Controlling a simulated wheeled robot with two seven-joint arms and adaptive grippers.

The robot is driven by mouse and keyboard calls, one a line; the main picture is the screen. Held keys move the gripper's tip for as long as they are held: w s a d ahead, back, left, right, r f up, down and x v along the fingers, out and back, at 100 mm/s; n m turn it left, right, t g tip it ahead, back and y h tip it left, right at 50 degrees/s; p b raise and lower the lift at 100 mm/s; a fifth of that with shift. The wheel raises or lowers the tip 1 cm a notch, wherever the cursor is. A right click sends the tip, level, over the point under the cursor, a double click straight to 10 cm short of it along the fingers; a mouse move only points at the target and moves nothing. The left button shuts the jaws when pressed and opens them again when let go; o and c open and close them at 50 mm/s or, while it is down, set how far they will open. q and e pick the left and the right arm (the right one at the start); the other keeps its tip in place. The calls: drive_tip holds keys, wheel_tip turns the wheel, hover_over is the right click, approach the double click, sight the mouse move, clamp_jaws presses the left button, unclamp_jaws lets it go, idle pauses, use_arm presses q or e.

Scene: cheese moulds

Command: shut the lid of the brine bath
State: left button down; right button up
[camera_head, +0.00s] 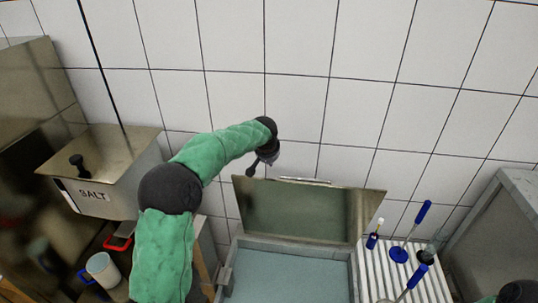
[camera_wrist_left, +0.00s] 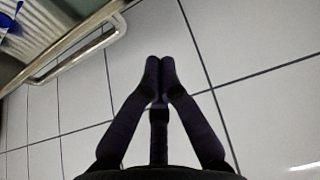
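The brine bath (camera_head: 240,266) is a steel basin with pale blue liquid (camera_head: 288,278) in it, low in the middle of the head view. Its steel lid (camera_head: 300,212) stands open, tilted up at the back. A metal bar handle (camera_head: 305,181) runs along the lid's top edge; it also shows in the left wrist view (camera_wrist_left: 75,48). My left gripper (camera_head: 258,168) is just above the lid's top left corner, apart from the handle. In the left wrist view its fingertips (camera_wrist_left: 160,65) meet with nothing between them. My right gripper is not visible.
A ribbed white drainboard (camera_head: 382,283) with blue-handled tools (camera_head: 399,254) lies right of the bath. A steel SALT bin (camera_head: 105,170) and a white cup (camera_head: 102,268) are on the left. The tiled wall (camera_head: 300,120) is close behind. A grey steel unit (camera_head: 498,222) stands far right.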

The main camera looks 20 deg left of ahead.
use_arm(q)
drive_tip(key=s+f, duration=0.1)
drive_tip(key=s+d+f+p, duration=0.1)
drive_tip(key=s, duration=0.1)
drive_tip(key=shift+f, duration=0.25)
idle(0.5)
